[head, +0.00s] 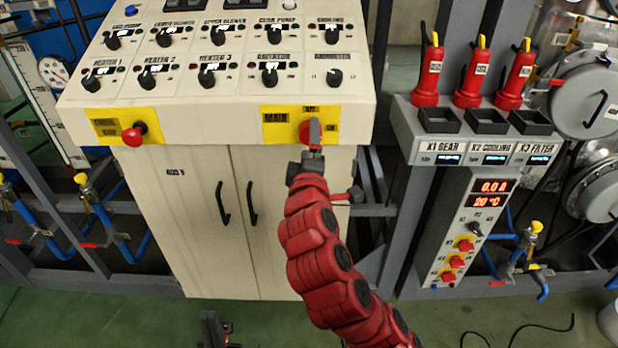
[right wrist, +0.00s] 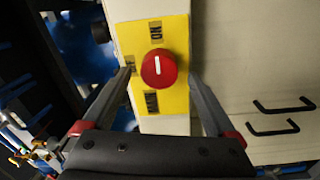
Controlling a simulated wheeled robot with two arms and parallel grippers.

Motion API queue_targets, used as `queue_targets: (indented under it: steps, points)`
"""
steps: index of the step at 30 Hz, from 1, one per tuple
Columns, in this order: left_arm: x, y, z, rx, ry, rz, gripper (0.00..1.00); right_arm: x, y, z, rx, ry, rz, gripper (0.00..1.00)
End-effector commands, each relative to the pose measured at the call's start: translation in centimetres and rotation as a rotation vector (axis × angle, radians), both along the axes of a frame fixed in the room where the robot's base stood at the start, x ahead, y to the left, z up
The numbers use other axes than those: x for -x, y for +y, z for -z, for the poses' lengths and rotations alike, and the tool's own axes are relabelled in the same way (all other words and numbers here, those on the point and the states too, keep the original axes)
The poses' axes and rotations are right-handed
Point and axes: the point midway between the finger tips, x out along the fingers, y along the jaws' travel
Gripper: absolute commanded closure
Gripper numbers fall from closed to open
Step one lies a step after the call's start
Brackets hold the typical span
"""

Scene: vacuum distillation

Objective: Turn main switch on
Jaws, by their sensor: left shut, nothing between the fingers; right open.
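The main switch, a red round knob (right wrist: 158,69), sits on a yellow plate (right wrist: 178,30) on the console's front. Its white mark runs up the right wrist picture, in line with the ON label. In the head view the plate marked MAIN (head: 275,118) shows, with the knob (head: 304,131) partly hidden. My right gripper (head: 315,133) is in front of it. In the right wrist view its open fingers (right wrist: 163,92) stand on either side of the knob, apart from it. My left gripper (head: 214,324) is low at the bottom edge, shut and empty, away from the console.
A second red knob on yellow (head: 133,134) is at the console's left. Black knobs fill the sloped panel (head: 215,60). Cabinet doors with black handles (head: 223,203) lie below. Green floor (head: 120,315) is mostly open.

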Motion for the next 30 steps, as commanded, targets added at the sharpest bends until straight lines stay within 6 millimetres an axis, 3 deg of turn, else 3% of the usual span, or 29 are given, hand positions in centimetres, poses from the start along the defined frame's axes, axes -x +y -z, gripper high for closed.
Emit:
queue_targets:
  steps: [6,9,17,24,30]
  points:
    - [0.0,0.0,0.7,0.000,0.000,0.000,1.00,4.5,0.1,0.3,0.001,-0.004,-0.006,0.08]
    - [0.0,0.0,-1.8,0.000,0.000,0.000,1.00,5.1,0.7,-0.5,-0.006,0.000,-0.020,0.08]
    - [0.0,0.0,-5.6,0.000,0.000,0.000,1.00,7.4,0.1,-0.3,-0.001,0.009,-0.004,0.08]
    - [0.0,0.0,-10.3,0.000,0.000,0.000,1.00,10.9,0.2,-0.1,0.003,0.009,-0.006,0.08]
    - [0.0,0.0,-12.9,0.000,0.000,0.000,1.00,13.8,0.2,0.1,0.003,0.004,-0.006,0.08]
